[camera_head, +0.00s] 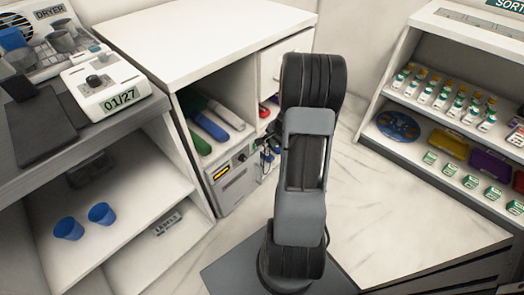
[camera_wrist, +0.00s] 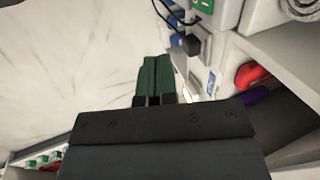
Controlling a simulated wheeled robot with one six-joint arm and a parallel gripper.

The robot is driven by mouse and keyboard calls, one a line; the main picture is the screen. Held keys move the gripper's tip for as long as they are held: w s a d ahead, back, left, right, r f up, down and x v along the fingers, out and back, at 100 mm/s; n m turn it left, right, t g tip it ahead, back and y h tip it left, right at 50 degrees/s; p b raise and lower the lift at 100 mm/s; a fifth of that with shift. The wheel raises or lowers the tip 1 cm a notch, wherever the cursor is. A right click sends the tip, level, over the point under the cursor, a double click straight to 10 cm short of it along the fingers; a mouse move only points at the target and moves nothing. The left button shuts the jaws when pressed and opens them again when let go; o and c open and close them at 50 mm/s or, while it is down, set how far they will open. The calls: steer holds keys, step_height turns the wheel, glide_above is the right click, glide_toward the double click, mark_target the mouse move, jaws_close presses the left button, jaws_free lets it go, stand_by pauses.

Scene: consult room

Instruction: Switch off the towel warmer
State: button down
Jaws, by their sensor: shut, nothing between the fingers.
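A grey metal box (camera_head: 234,182) with a yellow-lit label and small dark controls sits low in the white cabinet in the head view, under several rolled coloured towels; it looks like the towel warmer, but I cannot read its label. My gripper (camera_wrist: 155,80) is shut and empty, its green fingers together in the wrist view. Just past the fingertips, to the right, are black plugs (camera_wrist: 196,46) on a pale strip. My arm hides most of the gripper and part of the cabinet's right side in the head view.
A red object (camera_wrist: 250,75) lies in an open compartment right of my fingers. The white cabinet (camera_head: 190,35) has a clear top. A shelf unit (camera_head: 395,95) with several bottles stands at the right. Blue cups (camera_head: 101,213) sit on the lower left shelf.

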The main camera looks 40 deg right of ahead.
steer(key=w+a+f+b, duration=0.1)
steer(key=w+f+b, duration=0.3)
steer(key=w+f, duration=0.3)
steer(key=shift+a+f, duration=0.15)
steer(key=shift+f, duration=1.3)
steer(key=shift+w, duration=0.1)
steer(key=shift+w+a+f, duration=0.1)
steer(key=shift+w+f, duration=0.05)
steer(key=shift+w, duration=0.2)
steer(key=shift+s, duration=0.1)
